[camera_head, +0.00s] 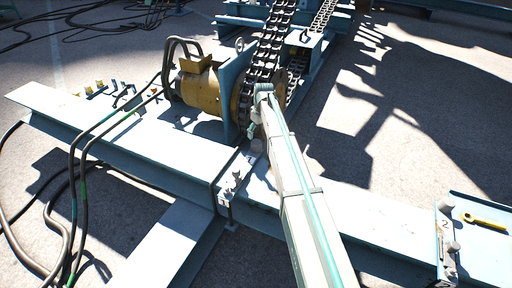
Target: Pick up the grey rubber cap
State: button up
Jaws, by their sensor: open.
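Several small grey, rounded, knob-like pieces could be the grey rubber cap. One grey knob (256,146) is at the beam's edge beside the reel, just below the end of my arm. Another grey knob (447,205) is on the bracket at the right, with a similar one below it. I cannot tell which is the rubber cap. My gripper (252,130) is small in the picture and partly hidden by my own arm. It is open, close above the first knob, with nothing seen held in it. I cannot tell whether it touches the knob.
A pale blue steel beam (150,138) crosses the view. A yellow motor (201,88) and a heavy black chain (265,55) stand behind my gripper. Black cables (75,190) hang over the beam at left. A yellow wrench (484,221) lies at right on a blue surface.

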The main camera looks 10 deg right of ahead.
aim_at(257, 142)
jog(key=f, duration=0.5)
jog(key=w+f, duration=0.1)
jog(key=f, duration=0.2)
jog(key=shift+a+f+b, duration=0.2)
jog(key=shift+f+b, duration=0.1)
jog(key=shift+b, duration=0.1)
jog(key=c, duration=1.2)
